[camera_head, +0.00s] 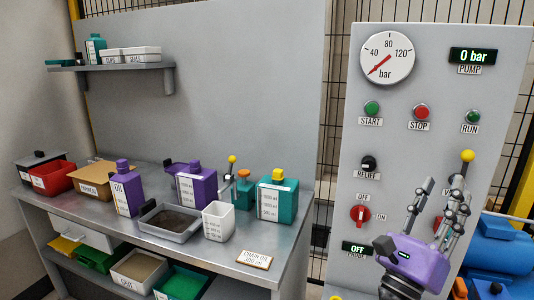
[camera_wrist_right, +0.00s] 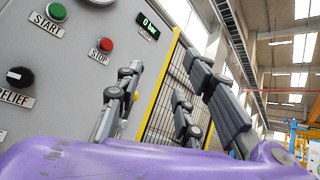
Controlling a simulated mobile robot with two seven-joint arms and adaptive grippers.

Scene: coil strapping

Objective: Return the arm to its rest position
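My right gripper (camera_head: 440,198) has a purple body and dark jointed fingers. In the head view it is raised in front of the lower right of the grey control panel, fingers pointing up. The fingers are spread with nothing held between them. The right wrist view shows the same open fingers (camera_wrist_right: 165,95) with the panel behind and to the left. The gripper hides part of the panel, including a label and a red switch near the yellow-knobbed lever (camera_head: 467,157). Whether the fingers touch the lever cannot be told. My left gripper is not in view.
The control panel (camera_head: 420,100) carries a gauge, a 0 bar display (camera_head: 473,56), buttons and a red switch (camera_head: 361,213). A steel workbench (camera_head: 90,207) at left holds bottles, trays and a white beaker (camera_head: 218,221). Blue machinery (camera_head: 500,245) stands at right.

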